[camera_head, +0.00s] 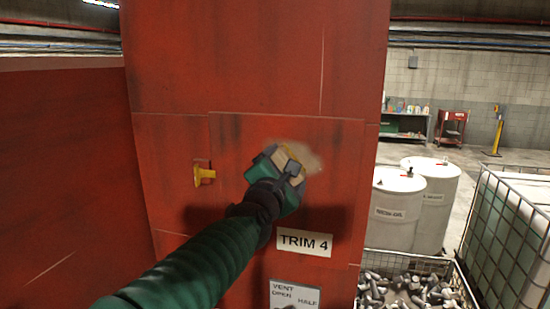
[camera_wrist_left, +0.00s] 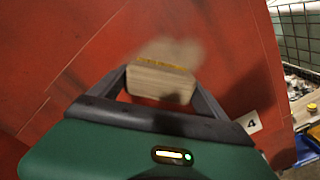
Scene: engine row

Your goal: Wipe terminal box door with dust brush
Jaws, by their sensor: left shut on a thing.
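The terminal box door (camera_head: 235,140) is a red panel with a yellow latch (camera_head: 204,173) at its left and a white "TRIM 4" label (camera_head: 304,242) below. A pale dusty patch (camera_head: 308,156) marks the door; it also shows in the left wrist view (camera_wrist_left: 178,49). My left gripper (camera_head: 285,165) is in front of the door beside this patch. It is shut on the dust brush, whose pale block (camera_wrist_left: 160,85) and yellow edge show between the fingers in the left wrist view. The brush is at the patch's lower edge; I cannot tell whether it touches. My right gripper is not in view.
A "VENT OPEN HALF" sign (camera_head: 294,296) is low on the red housing. To the right stand white drums (camera_head: 391,215), a wire bin of metal parts (camera_head: 457,266) and a caged tank (camera_head: 510,230). A shelf and red cart (camera_head: 452,128) are far back.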

